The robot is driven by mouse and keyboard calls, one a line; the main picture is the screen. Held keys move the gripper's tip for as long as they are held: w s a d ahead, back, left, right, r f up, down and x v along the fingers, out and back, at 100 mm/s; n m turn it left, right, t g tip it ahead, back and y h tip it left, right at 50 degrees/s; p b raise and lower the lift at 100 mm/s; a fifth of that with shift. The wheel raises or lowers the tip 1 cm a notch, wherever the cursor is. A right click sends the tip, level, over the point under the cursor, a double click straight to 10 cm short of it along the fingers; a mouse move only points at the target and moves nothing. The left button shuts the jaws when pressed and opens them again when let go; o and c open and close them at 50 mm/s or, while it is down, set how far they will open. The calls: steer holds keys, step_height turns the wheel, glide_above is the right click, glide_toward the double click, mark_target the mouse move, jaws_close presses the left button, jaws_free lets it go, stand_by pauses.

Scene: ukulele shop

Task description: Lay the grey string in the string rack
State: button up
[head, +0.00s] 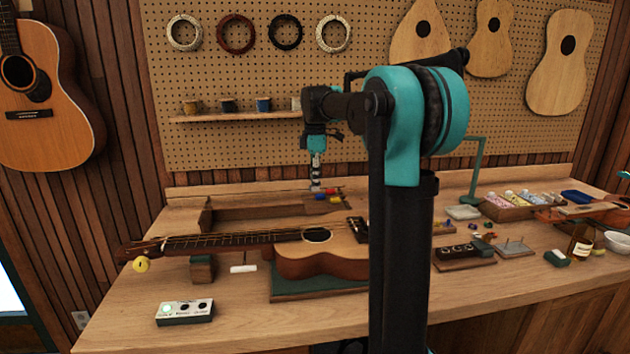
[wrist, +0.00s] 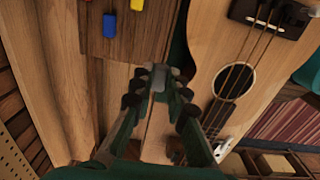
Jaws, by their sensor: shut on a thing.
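My gripper (head: 316,186) hangs pointing down above the back of the bench, behind the ukulele. In the wrist view my gripper (wrist: 159,82) is shut on a small grey piece (wrist: 159,78), which I take as the grey string; the fingers hide most of it. I cannot tell for sure whether this board is the string rack.
The ukulele (head: 300,246) lies across the bench on a green support, its neck on a wooden rest. A pedal (head: 184,312) stands at the front left. A box of pastel packets (head: 515,206) stands to the right. The front of the bench is mostly clear.

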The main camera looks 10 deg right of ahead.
steer(key=shift+f, duration=3.25)
steer(key=o, duration=0.9)
steer(key=shift+o, duration=1.3)
steer(key=shift+r, duration=3.5)
